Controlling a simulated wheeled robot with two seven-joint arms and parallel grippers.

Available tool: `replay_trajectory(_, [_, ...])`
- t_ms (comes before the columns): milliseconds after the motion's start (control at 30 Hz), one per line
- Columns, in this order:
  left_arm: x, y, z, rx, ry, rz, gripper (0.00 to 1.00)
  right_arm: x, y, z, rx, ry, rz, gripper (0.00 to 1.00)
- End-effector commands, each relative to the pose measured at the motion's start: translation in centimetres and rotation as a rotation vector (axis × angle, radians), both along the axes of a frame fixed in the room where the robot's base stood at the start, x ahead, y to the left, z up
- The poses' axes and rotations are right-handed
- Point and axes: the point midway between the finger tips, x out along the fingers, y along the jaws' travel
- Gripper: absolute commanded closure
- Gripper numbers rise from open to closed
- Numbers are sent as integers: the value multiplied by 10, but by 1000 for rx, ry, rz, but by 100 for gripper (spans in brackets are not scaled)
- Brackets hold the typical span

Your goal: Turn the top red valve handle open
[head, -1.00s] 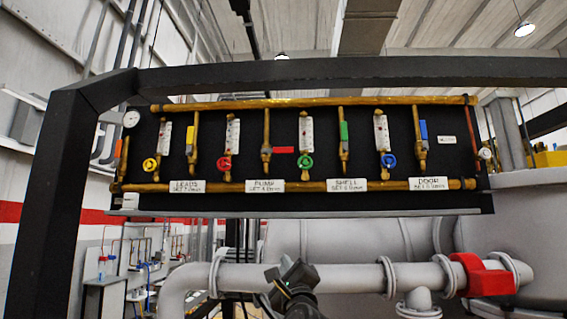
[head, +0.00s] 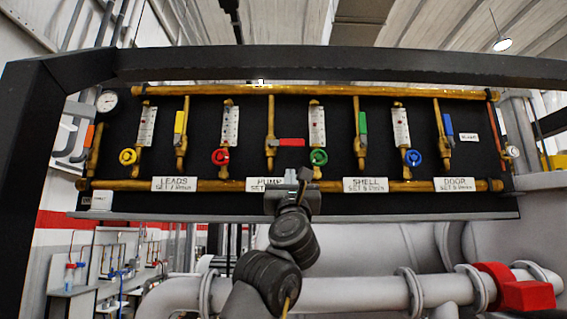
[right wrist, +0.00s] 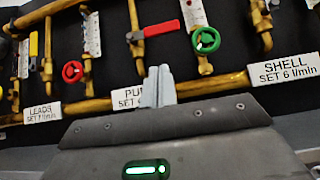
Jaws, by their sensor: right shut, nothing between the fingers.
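The red valve handle (head: 291,142) is a lever lying horizontally, pointing right from its brass valve on the PUMP pipe. It also shows at the top of the right wrist view (right wrist: 161,28). My right gripper (head: 304,174) is below the handle and apart from it, in front of the lower brass pipe. Its grey fingers (right wrist: 158,86) are shut and empty, partly covering the PUMP label (right wrist: 128,98). My left gripper is not in view.
A round red knob (head: 220,157) is left of the lever and a round green knob (head: 319,157) is right of it. Yellow (head: 179,122), green (head: 363,122) and blue (head: 448,124) levers stand upright. A dark frame beam (head: 330,60) crosses above the panel.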

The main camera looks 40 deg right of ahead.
Motion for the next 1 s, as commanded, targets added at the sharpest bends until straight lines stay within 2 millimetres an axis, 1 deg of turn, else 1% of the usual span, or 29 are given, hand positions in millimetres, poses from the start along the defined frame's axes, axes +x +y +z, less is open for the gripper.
replay_trajectory(67, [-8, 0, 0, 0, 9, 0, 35, -3, -3, 0, 0, -1, -6, 100])
replay_trajectory(233, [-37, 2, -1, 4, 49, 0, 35, -7, -9, 0, 0, 0, -17, 100])
replay_trajectory(333, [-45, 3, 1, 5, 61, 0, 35, -6, -11, 3, -1, 1, -18, 100])
replay_trajectory(467, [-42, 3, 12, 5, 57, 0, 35, 1, -16, 14, -1, 2, -20, 100])
replay_trajectory(633, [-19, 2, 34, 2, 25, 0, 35, 19, -28, 37, -2, 4, -18, 100])
replay_trajectory(733, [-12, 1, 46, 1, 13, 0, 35, 30, -35, 50, -2, 4, -17, 100])
replay_trajectory(867, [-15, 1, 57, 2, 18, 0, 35, 41, -42, 61, -1, 3, -16, 100])
replay_trajectory(1000, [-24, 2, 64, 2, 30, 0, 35, 48, -48, 69, -1, 3, -15, 100])
